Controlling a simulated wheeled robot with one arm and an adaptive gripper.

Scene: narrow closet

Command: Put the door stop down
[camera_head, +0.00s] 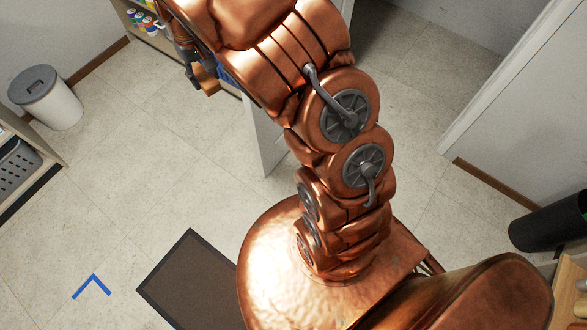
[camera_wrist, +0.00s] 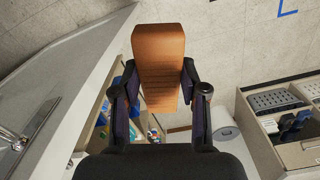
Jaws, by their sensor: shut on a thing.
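The door stop (camera_wrist: 160,50) is an orange-brown wedge with ridges across its lower part. In the wrist view it stands between the two dark fingers of my gripper (camera_wrist: 160,84), which is shut on it. The floor shows well beyond it, so it looks held in the air.
A white door edge (camera_head: 265,140) stands behind my arm. A lidded bin (camera_head: 58,108), a shelf with a grey basket (camera_head: 18,165) and a bottle shelf (camera_head: 158,38) line the left and back. A dark mat (camera_head: 185,275) and blue corner mark (camera_head: 92,287) lie on otherwise open floor.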

